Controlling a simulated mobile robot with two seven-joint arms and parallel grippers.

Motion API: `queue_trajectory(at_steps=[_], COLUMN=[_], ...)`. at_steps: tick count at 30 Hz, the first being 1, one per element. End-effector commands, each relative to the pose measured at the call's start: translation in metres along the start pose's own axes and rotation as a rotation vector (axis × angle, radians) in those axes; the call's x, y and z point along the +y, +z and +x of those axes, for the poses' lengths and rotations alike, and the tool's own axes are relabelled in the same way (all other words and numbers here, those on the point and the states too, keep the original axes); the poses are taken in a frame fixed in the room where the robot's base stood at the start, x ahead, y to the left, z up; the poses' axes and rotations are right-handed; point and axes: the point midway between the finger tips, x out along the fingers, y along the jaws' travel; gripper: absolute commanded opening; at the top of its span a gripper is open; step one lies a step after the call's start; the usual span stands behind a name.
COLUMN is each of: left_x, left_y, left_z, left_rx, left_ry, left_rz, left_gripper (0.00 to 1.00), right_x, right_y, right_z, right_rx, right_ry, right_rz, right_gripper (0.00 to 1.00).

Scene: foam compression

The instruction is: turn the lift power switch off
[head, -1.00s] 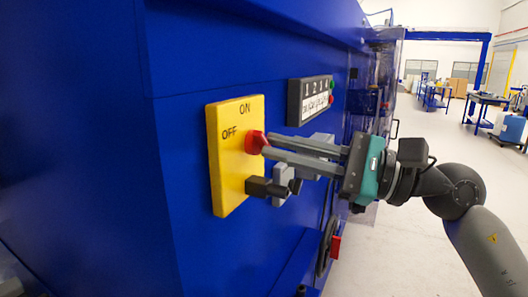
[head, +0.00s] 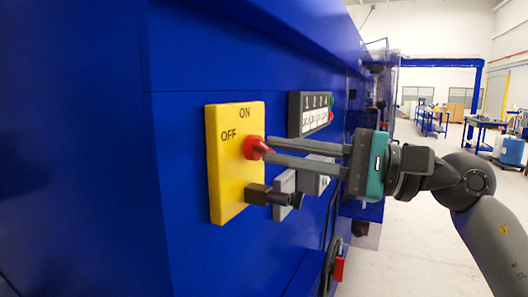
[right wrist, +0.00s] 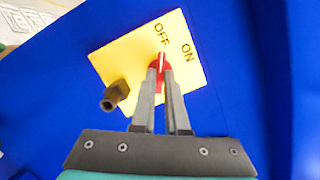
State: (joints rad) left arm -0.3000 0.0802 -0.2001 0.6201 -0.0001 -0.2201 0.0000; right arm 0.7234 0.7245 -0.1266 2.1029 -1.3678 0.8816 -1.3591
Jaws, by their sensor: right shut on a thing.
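The lift power switch is a yellow plate (head: 230,180) marked ON and OFF on the side of a blue machine, with a red knob (head: 252,148) on it. My right gripper (head: 267,150) reaches in from the right, its two long grey fingers shut on the red knob. In the right wrist view the fingertips (right wrist: 160,72) close around the red knob (right wrist: 161,66), and its pale mark points roughly toward the OFF lettering on the yellow plate (right wrist: 120,57). The fingers hide part of the knob. My left gripper is not in view.
A dark plug-like fitting (head: 262,195) sticks out of the plate's lower part, just below my fingers. A dark panel (head: 309,114) with numbers and buttons is above them. Grey boxes (head: 317,177) sit behind the fingers. Open floor (head: 410,230) lies to the right.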

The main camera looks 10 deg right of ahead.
Motion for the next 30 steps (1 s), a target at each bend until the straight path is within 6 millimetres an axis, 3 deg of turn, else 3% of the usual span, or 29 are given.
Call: queue_trajectory(at_steps=[10, 30], left_x=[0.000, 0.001], left_y=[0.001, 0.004], left_z=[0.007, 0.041], left_rx=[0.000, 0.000], left_ry=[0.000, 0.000], left_rz=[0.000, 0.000], left_gripper=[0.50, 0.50], right_x=[0.000, -0.002], right_y=[0.000, 0.000], right_z=[0.000, 0.000], right_rx=[0.000, 0.000], right_ry=[0.008, 0.087], right_rz=[-0.049, -0.437], right_gripper=[0.00, 0.00])
